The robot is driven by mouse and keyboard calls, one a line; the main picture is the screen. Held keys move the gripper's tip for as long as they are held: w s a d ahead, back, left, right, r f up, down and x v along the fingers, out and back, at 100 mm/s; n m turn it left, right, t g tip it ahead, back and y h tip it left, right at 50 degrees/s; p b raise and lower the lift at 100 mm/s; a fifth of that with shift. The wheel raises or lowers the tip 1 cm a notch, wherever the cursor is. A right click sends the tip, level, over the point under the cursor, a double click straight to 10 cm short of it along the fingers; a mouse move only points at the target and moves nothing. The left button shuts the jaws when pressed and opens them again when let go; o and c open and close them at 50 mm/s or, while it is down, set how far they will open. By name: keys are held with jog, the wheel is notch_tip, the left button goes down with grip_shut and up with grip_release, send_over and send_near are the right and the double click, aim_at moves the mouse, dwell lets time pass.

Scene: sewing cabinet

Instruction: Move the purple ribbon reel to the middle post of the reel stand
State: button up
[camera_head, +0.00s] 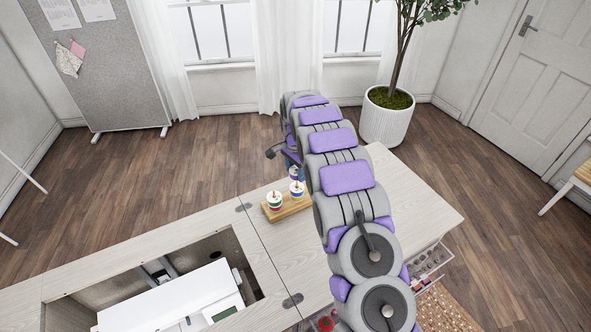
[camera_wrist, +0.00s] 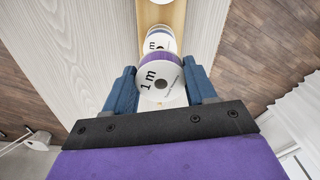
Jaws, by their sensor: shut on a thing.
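The purple ribbon reel (camera_wrist: 160,78), with a white face marked "1 m", sits between the two blue fingers of my gripper (camera_wrist: 163,88) in the wrist view. The gripper is shut on it. In the head view my gripper (camera_head: 292,171) is at the far right end of the wooden reel stand (camera_head: 290,210). A white-topped reel (camera_head: 275,200) with green and red bands is on the stand's left part. Another white-topped reel (camera_head: 297,188) is close to my gripper. I cannot tell whether the held reel is around a post; the posts are mostly hidden.
The stand is on the pale wooden cabinet top (camera_head: 420,205). A white sewing machine (camera_head: 165,300) sits in the opening at front left. Open drawers (camera_head: 430,262) show at the right. A potted plant (camera_head: 386,120) stands on the floor behind.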

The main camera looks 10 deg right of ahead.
jog(key=shift+f+p, duration=0.3)
jog(key=shift+f, duration=2.05)
dwell(0.7)
jog(key=o, duration=1.1)
jog(key=shift+r+p, duration=1.5)
jog(key=shift+r, duration=7.15)
